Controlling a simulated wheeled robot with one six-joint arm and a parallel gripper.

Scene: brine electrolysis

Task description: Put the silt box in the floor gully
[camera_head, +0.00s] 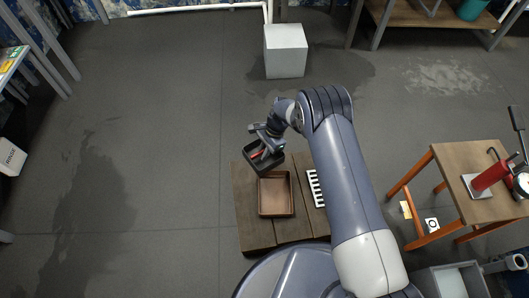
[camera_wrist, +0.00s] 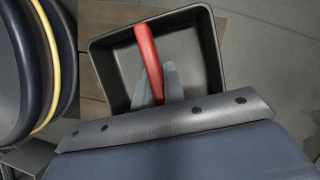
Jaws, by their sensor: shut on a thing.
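The silt box (camera_head: 252,156), a dark open box with a red bar handle, hangs from my gripper (camera_head: 269,143) over the left part of the wooden boards. In the wrist view, my gripper (camera_wrist: 158,90) is shut on the red handle (camera_wrist: 147,55), and the dark box (camera_wrist: 205,50) lies beyond it, its inside looking empty. A brown open rectangular recess or tray (camera_head: 262,197), which looks like the floor gully, is just below and right of the box in the head view. The box is apart from it.
A white slotted grate (camera_head: 315,188) lies on the boards (camera_head: 246,205) right of the recess, partly behind my arm. A pale block (camera_head: 286,52) stands at the back. A wooden table (camera_head: 450,160) with a red item (camera_head: 490,177) is at right. The left floor is clear, with damp patches.

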